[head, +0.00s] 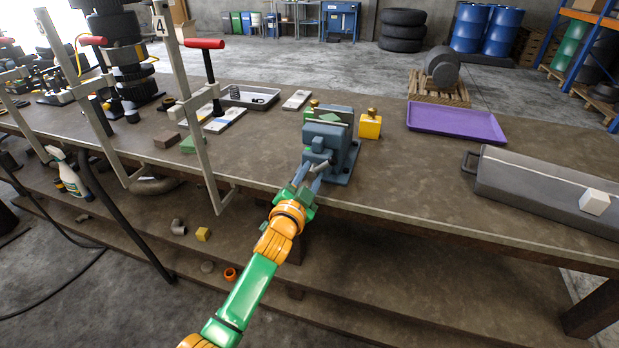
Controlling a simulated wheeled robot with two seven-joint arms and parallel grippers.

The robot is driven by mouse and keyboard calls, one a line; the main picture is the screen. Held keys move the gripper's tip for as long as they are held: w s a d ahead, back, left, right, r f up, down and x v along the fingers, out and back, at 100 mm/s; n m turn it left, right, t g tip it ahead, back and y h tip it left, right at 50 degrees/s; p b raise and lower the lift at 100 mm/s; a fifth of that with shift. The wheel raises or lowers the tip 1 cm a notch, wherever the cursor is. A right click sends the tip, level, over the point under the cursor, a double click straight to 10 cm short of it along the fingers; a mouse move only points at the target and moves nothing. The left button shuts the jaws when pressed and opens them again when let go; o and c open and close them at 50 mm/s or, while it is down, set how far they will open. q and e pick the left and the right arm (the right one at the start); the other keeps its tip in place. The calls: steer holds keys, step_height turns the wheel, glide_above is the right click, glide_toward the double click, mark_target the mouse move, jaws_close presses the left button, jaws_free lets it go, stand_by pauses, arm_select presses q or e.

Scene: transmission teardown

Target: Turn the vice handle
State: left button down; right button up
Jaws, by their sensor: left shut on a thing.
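The blue-grey bench vice (338,142) stands near the front edge of the brown workbench (400,180). A green piece (330,116) shows at the top of its jaws. My left gripper (307,176) reaches up from below to the front of the vice. Its fingers are closed at the vice's front, where the handle sits. The handle itself is mostly hidden by the fingers, so its angle cannot be told. My right gripper is not in view.
A yellow block (370,126) stands right of the vice. Upright clamps with red handles (204,44) stand along the front edge at left.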

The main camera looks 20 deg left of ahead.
mark_target(308, 180)
arm_select(q)
steer(key=shift+m, duration=1.4)
steer(key=c, duration=0.6)
jaws_free()
steer(key=shift+f, duration=0.1)
steer(key=s, duration=0.7)
steer(key=shift+a, duration=0.2)
